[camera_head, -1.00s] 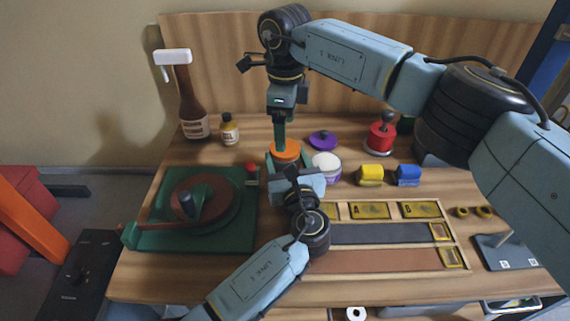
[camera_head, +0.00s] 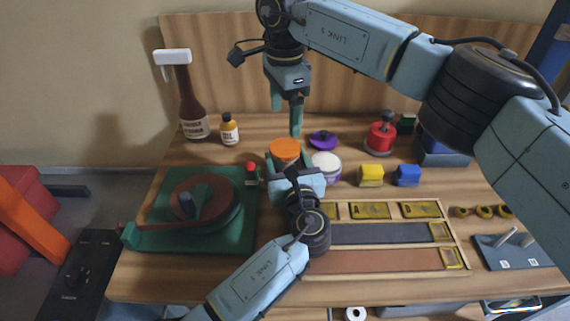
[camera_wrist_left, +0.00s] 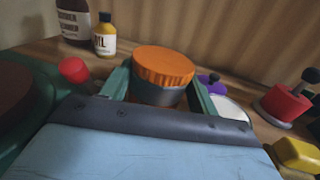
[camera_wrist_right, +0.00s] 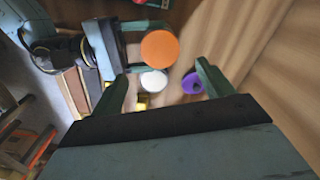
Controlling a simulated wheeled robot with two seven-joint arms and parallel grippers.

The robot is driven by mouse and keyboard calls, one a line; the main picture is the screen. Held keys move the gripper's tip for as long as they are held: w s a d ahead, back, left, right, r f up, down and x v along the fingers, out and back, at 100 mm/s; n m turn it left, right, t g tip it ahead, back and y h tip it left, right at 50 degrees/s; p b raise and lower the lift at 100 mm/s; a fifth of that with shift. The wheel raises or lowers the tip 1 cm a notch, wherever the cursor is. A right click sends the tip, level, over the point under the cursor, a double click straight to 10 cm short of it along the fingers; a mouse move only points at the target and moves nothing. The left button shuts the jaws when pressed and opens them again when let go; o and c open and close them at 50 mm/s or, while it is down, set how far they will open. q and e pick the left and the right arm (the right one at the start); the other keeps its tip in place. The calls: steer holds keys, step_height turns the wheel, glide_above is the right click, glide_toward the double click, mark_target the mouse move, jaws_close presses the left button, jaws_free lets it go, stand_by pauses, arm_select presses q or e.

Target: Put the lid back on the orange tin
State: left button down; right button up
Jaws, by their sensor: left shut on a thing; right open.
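The orange tin (camera_wrist_left: 150,97) has a grey body and stands between the fingers of my left gripper (camera_wrist_left: 160,92), which is shut on it. Its orange lid (camera_head: 285,149) sits on top of the tin and looks level. The lid also shows in the left wrist view (camera_wrist_left: 163,65) and, from above, in the right wrist view (camera_wrist_right: 160,48). My right gripper (camera_head: 285,118) is open and empty, above and behind the lid. The tin's base is hidden by my left gripper in the head view.
A white-topped jar (camera_head: 326,162) stands just right of the tin, with a purple lid (camera_head: 322,138) behind it. A red tin (camera_head: 381,136), yellow block (camera_head: 370,174) and blue block (camera_head: 407,174) are further right. A green turntable device (camera_head: 200,215) is left. Bottles (camera_head: 229,130) stand behind.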

mark_target(287, 147)
steer(key=shift+f, duration=4.05)
steer(key=c, duration=1)
steer(key=shift+o, duration=0.2)
steer(key=m, duration=0.5)
steer(key=shift+m, duration=0.4)
steer(key=shift+c, duration=0.2)
steer(key=shift+d, duration=0.15)
